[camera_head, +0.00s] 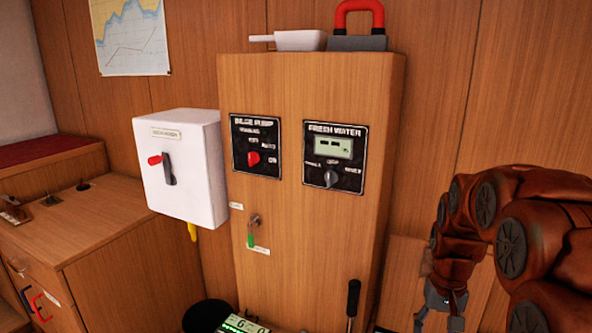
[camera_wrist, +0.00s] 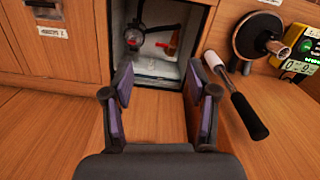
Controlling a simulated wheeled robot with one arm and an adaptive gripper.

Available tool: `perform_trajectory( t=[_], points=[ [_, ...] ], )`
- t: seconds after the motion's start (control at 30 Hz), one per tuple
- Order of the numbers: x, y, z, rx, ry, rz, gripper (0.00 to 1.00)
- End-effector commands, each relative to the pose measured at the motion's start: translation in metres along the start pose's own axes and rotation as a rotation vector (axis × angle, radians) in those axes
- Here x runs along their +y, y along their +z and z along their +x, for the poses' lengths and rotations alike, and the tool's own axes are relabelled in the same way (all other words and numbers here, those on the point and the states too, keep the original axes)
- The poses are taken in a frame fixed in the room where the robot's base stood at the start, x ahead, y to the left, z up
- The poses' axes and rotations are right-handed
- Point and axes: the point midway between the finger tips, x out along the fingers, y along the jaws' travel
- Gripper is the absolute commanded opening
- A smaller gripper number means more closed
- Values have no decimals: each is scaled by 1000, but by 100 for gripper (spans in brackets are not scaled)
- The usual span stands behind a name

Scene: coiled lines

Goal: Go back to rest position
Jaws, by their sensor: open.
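My gripper (camera_wrist: 160,105) shows in the wrist view with its two dark, purple-padded fingers spread apart and nothing between them. It points down over a wooden surface, in front of an open recess (camera_wrist: 158,62) in the woodwork. In the head view my brown-sleeved arm (camera_head: 530,235) is bent at the right side. The end of the arm hangs low at the right, and the fingers do not show clearly there.
A wooden cabinet (camera_head: 290,85) carries a bilge pump panel (camera_head: 255,146) and a fresh water panel (camera_head: 335,157). A white switch box (camera_head: 190,190) hangs left of it. A black-handled lever (camera_wrist: 240,105) stands close right of my gripper. A green-lit meter (camera_wrist: 298,66) is beyond it.

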Motion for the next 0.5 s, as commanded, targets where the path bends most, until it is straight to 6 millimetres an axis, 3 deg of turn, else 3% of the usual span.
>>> perform_trajectory(
  t=[0.03, 0.1, 0.5],
  points=[
    [-6, 15, -26, 0, 1, -13, 58],
    [-12, 34, -43, -6, 2, -29, 58],
    [-37, 145, -129, -38, 8, -121, 58]
  ],
)
